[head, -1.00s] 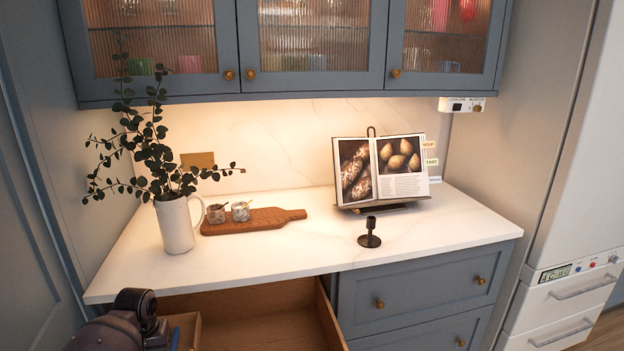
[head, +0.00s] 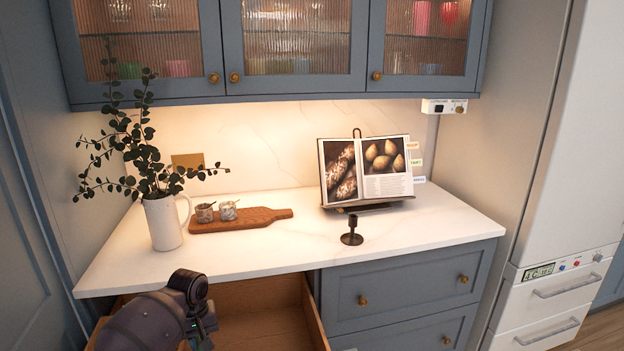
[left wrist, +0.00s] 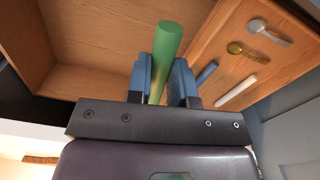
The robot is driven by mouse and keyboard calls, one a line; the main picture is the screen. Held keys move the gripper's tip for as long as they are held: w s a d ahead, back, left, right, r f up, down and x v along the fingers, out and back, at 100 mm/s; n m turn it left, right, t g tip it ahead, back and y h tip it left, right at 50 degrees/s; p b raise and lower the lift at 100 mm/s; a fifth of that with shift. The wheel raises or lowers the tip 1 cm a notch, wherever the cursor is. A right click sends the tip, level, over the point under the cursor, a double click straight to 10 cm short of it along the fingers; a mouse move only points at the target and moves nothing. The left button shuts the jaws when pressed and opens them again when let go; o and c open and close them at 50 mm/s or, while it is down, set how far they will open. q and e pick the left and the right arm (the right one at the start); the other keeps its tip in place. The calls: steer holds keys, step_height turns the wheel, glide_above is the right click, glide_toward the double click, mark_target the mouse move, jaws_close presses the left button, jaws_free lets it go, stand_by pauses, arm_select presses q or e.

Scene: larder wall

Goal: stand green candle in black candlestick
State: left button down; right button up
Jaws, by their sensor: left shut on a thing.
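The black candlestick (head: 352,232) stands upright on the white worktop, in front of the cookbook, and its top looks empty. In the left wrist view my left gripper (left wrist: 162,82) is shut on the green candle (left wrist: 168,45), which sticks out beyond the blue fingers. In the head view my left arm comes in low at the left, over the open drawer, and the candle cannot be made out there. My right gripper is in neither view.
The open wooden drawer (left wrist: 90,50) holds a blue candle (left wrist: 207,72), a white candle (left wrist: 236,88) and metal utensils. A white jug (head: 164,222) with leafy stems, a wooden board (head: 240,220) with two small pots, and a cookbook on a stand (head: 368,170) occupy the worktop (head: 290,245).

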arm_select(q)
steer(key=s+d+r+m, duration=0.15)
steer(key=d+r, duration=0.25)
steer(key=d, duration=0.7)
steer(key=s+d+r+m, duration=0.15)
steer(key=d+r, duration=0.25)
steer(key=d, duration=0.6)
steer(key=s+d+r+m, duration=0.2)
steer(key=s+d+m, duration=0.1)
steer(key=s+d, duration=0.8)
steer(key=s+a+f, duration=0.1)
steer(key=s+a, duration=0.4)
steer(key=a, duration=0.3)
steer(key=s+a, duration=0.4)
steer(key=a, duration=0.3)
steer(key=w+a+r+n, duration=0.1)
steer(key=w+a+r, duration=0.6)
steer(key=a+r, duration=0.4)
steer(key=shift+w+r, duration=0.25)
steer(key=shift+r, duration=0.3)
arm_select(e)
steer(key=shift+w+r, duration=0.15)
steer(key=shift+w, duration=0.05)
